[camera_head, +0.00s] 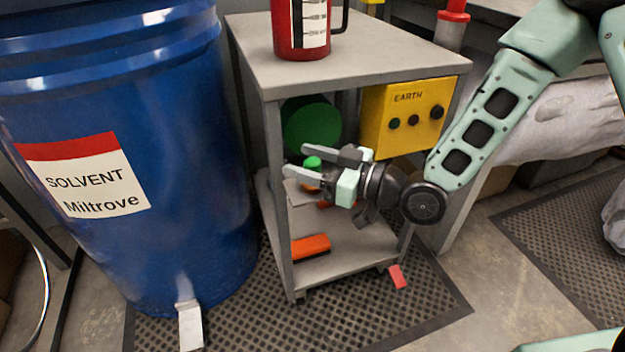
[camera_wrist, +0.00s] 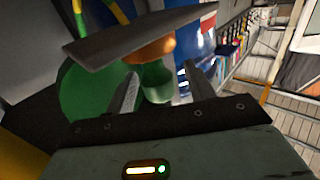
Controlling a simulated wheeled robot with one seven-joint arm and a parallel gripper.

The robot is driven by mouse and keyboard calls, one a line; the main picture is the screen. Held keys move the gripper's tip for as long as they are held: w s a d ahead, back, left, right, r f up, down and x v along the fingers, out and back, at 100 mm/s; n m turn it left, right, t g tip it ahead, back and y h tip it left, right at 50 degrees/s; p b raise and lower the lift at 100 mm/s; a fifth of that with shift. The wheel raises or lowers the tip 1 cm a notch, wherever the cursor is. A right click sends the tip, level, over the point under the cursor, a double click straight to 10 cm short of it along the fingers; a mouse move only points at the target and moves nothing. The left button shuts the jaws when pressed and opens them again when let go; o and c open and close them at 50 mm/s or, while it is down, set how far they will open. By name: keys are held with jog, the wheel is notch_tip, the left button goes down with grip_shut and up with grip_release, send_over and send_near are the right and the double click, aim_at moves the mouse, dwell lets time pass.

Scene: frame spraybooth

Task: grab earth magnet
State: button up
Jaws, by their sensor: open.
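A small part with a rounded green top (camera_head: 312,162) and an orange base (camera_head: 307,187) shows at the cart's open side; I take it for the earth magnet, though it bears no readable label. In the wrist view its green part (camera_wrist: 157,83) lies between my fingers, with the orange part (camera_wrist: 150,50) just beyond, against a grey plate (camera_wrist: 130,36). My gripper (camera_head: 296,160) is open, its fingers pointing left on either side of the green top in the head view. It also shows in the wrist view (camera_wrist: 160,82). I cannot tell whether the fingers touch the part.
A yellow EARTH box (camera_head: 405,116) and a large green disc (camera_head: 310,122) sit under the grey cart top (camera_head: 350,60). A blue solvent drum (camera_head: 110,230) stands close at left. A red canister (camera_head: 302,30) is on top. An orange block (camera_head: 310,247) lies on the lower shelf.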

jog(key=shift+w+a, duration=0.2)
jog(key=shift+a, duration=0.2)
grip_shut()
jog(key=shift+r, duration=0.1)
